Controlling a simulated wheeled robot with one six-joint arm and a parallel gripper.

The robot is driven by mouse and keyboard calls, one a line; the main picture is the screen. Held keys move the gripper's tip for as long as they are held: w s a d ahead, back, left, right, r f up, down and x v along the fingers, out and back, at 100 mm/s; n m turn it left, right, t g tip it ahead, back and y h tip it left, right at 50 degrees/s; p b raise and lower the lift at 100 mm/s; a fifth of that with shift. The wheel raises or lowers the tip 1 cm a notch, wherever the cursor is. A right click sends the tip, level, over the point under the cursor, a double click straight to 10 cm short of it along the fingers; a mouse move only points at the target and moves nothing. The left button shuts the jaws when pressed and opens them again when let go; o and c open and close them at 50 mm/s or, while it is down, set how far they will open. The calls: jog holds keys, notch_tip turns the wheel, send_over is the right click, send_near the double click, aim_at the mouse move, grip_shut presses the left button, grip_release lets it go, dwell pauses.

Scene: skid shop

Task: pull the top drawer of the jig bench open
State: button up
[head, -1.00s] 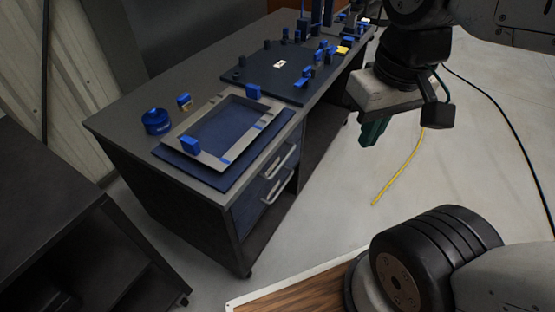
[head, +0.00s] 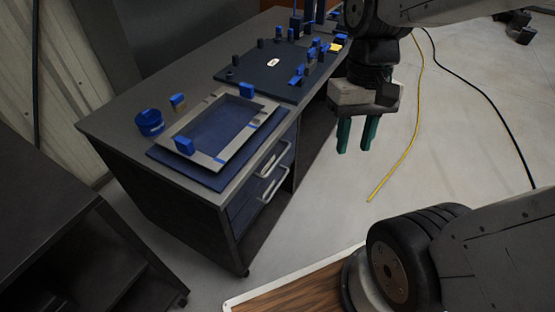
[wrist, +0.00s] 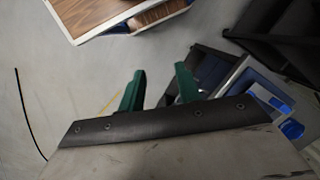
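The jig bench (head: 120,105) is a dark grey bench on the left in the head view. Its blue drawer fronts are at its right end, with two pale bar handles. The top drawer's handle (head: 274,160) sits above the lower handle (head: 274,184). The top drawer looks shut. My gripper (head: 356,150) hangs with green fingers pointing down, to the right of the handles and apart from them. The fingers are spread with nothing between them. In the wrist view the two fingers (wrist: 160,90) also stand apart, with the bench partly hidden behind the gripper body.
A blue-edged frame (head: 185,122), a blue round tin (head: 149,122) and a dark jig plate (head: 290,68) lie on the bench top. A dark cabinet (head: 50,215) stands at lower left. A yellow cable (head: 400,155) and a black cable (head: 480,100) cross the open floor.

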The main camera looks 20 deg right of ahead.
jog(key=w+f+m+g+y, duration=0.3)
jog(key=w+f+y, duration=0.45)
jog(key=f, duration=0.35)
jog(key=m+t+y, duration=0.2)
jog(key=t+y, duration=0.3)
jog(key=t, duration=0.8)
send_near(278, 159)
jog(key=w+a+f, duration=0.1)
jog(key=w+a, duration=0.1)
jog(key=x, duration=0.7)
jog(key=shift+s+a+f, duration=0.1)
jog(key=shift+f, duration=0.05)
grip_shut()
